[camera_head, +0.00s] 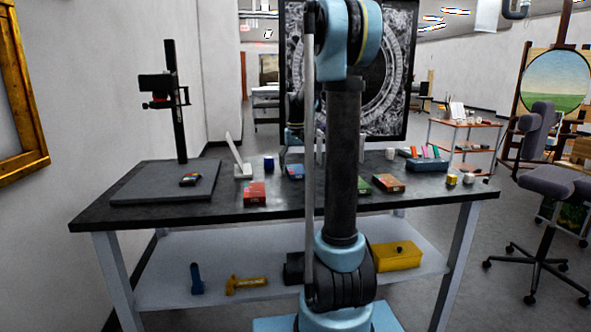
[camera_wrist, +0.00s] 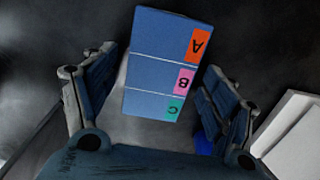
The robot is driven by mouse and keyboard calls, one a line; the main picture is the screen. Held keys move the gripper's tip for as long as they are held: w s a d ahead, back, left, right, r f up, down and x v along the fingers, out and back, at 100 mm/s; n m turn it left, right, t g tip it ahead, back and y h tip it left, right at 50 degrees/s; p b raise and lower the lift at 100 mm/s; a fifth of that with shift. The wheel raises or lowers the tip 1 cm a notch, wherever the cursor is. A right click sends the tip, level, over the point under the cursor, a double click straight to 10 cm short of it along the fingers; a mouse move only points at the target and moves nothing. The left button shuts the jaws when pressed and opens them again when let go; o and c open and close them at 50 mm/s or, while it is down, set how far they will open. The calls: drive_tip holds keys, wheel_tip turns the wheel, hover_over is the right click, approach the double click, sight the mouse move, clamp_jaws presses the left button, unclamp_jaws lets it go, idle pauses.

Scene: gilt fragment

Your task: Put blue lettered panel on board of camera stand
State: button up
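The blue lettered panel (camera_wrist: 160,68) shows in the wrist view, with an orange A, a pink B and a green C tag along its right edge. It lies on the dark tabletop, slightly tilted in the picture. My gripper (camera_wrist: 158,65) is open, with one finger on each side of the panel and visible gaps to it. In the head view a blue piece (camera_head: 293,171), likely this panel, shows just left of my arm; my arm hides the gripper there. The camera stand (camera_head: 176,105) has a black column on a flat grey board (camera_head: 145,187) at the table's left.
A white slanted stand (camera_head: 240,165), a blue cup (camera_head: 269,162) and a red box (camera_head: 254,193) stand between board and arm. More boxes and a blue tray (camera_head: 427,165) are to the right.

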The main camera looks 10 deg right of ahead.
drive_tip(key=shift+r, duration=0.1)
wheel_tip(320, 180, up, 12)
drive_tip(key=shift+f, duration=0.25)
drive_tip(key=shift+o, duration=0.4)
drive_tip(key=shift+r, duration=0.25)
wheel_tip(320, 180, up, 5)
hover_over(296, 168)
drive_tip(key=f, duration=1.1)
drive_tip(key=shift+w+f, duration=0.25)
drive_tip(key=shift+f, duration=0.05)
drive_tip(key=shift+a+f, duration=0.1)
drive_tip(key=shift+f, duration=2.75)
drive_tip(key=c, duration=1.3)
drive_tip(key=shift+o, duration=0.2)
